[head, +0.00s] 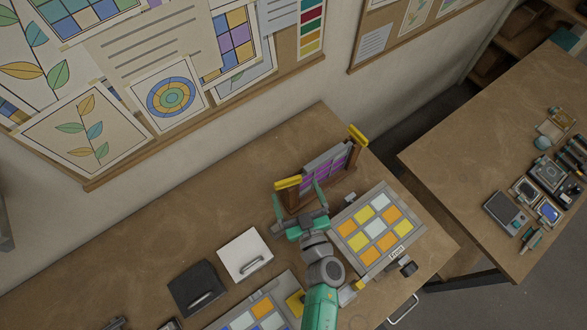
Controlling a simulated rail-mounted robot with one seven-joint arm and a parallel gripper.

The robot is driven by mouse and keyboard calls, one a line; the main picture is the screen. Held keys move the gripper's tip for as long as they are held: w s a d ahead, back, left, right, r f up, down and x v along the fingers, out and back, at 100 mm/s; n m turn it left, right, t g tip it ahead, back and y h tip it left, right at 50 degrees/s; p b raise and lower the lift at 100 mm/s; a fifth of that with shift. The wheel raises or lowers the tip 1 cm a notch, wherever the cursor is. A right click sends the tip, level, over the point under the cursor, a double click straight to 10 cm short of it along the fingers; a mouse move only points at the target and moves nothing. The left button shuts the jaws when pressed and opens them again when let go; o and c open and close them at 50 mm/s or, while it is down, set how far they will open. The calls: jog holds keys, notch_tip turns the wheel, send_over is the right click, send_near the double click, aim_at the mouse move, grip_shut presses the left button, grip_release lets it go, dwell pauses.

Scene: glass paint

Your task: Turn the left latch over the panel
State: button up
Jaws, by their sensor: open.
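A purple gridded panel (312,182) with a grey frame stands upright in a wooden rack (292,200) on the workbench. The left latch (287,183), a yellow bar, sits on top of the rack's left post and lies roughly level, slanting slightly up to the right. The right latch (358,136), also yellow, sits on the right post and slants down to the right. My gripper (298,197) is open and empty, its teal fingers spread in front of the rack's left part, just below the left latch. I cannot tell whether a finger touches the rack. The gripper hides part of the panel.
A tray of yellow, orange and white tiles (345,228) lies right of my arm. Another tile tray (286,284) is in front.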

aim_at(289, 182)
jog(key=shift+m+y, duration=0.3)
jog(key=shift+m, duration=0.3)
jog(key=x, duration=0.5)
jog(key=b+x, duration=0.1)
jog(key=x, duration=0.1)
jog(key=shift+w+a+f, duration=0.2)
jog(key=shift+a+f, duration=0.15)
jog(key=shift+f, duration=0.05)
